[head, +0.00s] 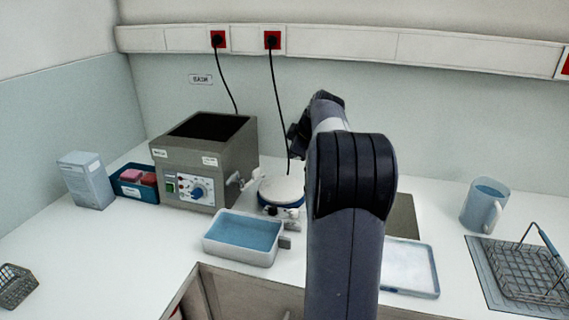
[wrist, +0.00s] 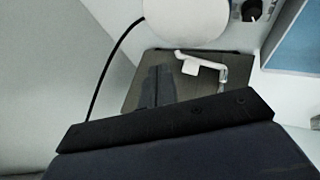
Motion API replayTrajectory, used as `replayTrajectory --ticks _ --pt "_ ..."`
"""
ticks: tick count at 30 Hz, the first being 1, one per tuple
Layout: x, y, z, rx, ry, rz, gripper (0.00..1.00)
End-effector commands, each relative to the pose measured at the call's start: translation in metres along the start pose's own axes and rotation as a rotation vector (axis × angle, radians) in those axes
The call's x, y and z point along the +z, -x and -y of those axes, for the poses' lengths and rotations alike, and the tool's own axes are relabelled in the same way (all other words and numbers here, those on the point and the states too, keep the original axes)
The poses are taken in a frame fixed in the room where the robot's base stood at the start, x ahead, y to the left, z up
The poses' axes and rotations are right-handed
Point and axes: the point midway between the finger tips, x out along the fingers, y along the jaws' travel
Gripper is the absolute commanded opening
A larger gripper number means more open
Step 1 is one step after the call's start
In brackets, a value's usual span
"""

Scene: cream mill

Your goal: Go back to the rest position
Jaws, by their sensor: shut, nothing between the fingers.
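In the head view my gripper (head: 297,134) is mostly hidden behind my raised arm, and only a dark piece of it shows left of the arm's upper end. In the wrist view my gripper (wrist: 158,78) shows as two dark fingers side by side, shut and empty. I cannot tell how far the fingers are from the panel. A white round plate (wrist: 187,20) lies above it in that view.
A mug (head: 480,208), wire basket (head: 528,275) and white tray (head: 410,270) stand right. Cords hang from the wall.

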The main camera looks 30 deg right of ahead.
Motion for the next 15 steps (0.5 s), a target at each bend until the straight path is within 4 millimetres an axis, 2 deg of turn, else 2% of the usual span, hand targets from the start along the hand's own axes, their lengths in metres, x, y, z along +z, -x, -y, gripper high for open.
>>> replayTrajectory --ticks 5,15 --pt "0.0027 0.0095 -0.0063 0.000 0.000 0.000 0.00" --pt "0.0026 0.0101 -0.0065 -0.001 0.000 0.000 0.00"
